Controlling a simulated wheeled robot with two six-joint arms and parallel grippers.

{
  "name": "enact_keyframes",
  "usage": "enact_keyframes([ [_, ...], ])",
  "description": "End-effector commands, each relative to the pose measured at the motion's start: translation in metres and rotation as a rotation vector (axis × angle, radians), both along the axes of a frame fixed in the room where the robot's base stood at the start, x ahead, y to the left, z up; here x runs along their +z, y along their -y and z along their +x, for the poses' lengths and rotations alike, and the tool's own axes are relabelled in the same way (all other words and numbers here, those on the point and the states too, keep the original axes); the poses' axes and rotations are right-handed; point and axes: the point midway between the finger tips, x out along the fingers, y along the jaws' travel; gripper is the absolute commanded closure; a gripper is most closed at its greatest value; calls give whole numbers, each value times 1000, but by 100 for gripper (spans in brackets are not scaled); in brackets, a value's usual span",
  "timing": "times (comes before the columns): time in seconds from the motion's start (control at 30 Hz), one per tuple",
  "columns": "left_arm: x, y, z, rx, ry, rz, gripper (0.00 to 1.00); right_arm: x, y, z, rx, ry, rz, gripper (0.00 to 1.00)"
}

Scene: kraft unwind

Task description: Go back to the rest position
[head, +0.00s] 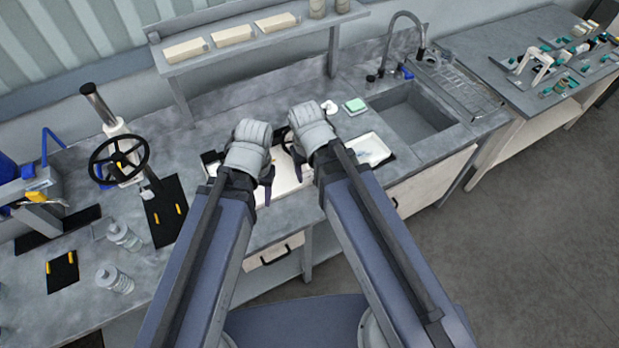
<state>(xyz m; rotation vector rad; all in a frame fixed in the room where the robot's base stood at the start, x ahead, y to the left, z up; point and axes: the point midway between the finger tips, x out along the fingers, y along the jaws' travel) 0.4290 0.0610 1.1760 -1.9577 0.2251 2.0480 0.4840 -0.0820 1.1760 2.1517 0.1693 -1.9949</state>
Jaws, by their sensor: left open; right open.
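My two arms reach forward from the bottom of the head view, their wrists close together over the front of the grey workbench (215,120). My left gripper (267,178) is mostly hidden behind its own wrist; dark finger parts show beside it. My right gripper (296,157) is also largely covered by its wrist. Both are open, and I see nothing held in them. Below them is a white tray (285,187), partly hidden by the arms. I cannot tell whether the fingers touch it.
A handwheel press (119,161) and clear bottles (124,236) stand on the left. A shelf (190,66) with pale boxes runs along the back. A sink (418,115) with a tall tap lies right, beside a green sponge (355,105). Open floor (520,235) lies front right.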

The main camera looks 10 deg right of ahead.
Motion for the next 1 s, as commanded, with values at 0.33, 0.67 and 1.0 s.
enact_keyframes([
  [0.33, 0, 0, 0, 0, 0, 0, 50, 0, -23, -57, 95, -120, -60, 38],
  [0.67, -10, 0, 0, 0, 0, 0, 50, -10, -23, -56, 94, -118, -59, 38],
  [1.0, -94, 0, 0, -4, 1, 1, 50, -94, -23, -55, 97, -116, -59, 38],
])
